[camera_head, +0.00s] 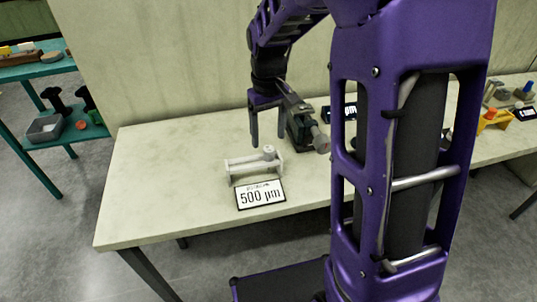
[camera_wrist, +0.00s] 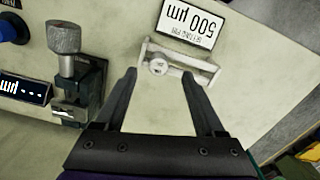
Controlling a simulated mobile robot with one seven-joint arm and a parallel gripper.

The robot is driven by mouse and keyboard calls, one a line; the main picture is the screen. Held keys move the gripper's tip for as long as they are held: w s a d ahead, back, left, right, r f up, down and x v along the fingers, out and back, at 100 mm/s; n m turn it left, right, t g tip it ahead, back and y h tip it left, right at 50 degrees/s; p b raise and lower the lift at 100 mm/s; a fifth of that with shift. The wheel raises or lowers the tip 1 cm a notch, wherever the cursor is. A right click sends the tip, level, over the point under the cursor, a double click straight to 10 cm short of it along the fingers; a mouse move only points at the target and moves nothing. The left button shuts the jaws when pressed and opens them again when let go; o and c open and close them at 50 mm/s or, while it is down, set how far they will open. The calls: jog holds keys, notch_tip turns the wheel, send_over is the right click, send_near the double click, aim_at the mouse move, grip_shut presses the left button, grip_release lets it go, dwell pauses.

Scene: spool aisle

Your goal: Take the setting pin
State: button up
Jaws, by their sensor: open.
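The setting pin (camera_head: 268,150) is a small pale piece with a round end, at a pale two-ended cradle (camera_head: 233,179) on the near table. In the wrist view the pin's round end (camera_wrist: 158,67) shows beside the cradle's crossbar (camera_wrist: 185,57); how it is seated is hard to tell. A label reading "SETTING PIN 500 µm" (camera_head: 260,194) lies in front of the cradle. My gripper (camera_head: 267,141) is open and empty, pointing down above the pin. In the wrist view the fingertips (camera_wrist: 159,74) stand on either side of the round end, apparently without touching it.
A dark gauge device with a grey cylinder (camera_head: 302,130) stands close right of my gripper; a small display (camera_wrist: 22,88) is beside it. The table's left part is clear. A teal shelf (camera_head: 38,70) stands at left. A yellow holder (camera_head: 493,121) sits far right.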

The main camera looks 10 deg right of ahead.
aim_at(269, 149)
notch_tip(269, 149, down, 5)
jog(key=shift+w+b, duration=0.15)
jog(key=shift+b, duration=0.3)
grip_shut()
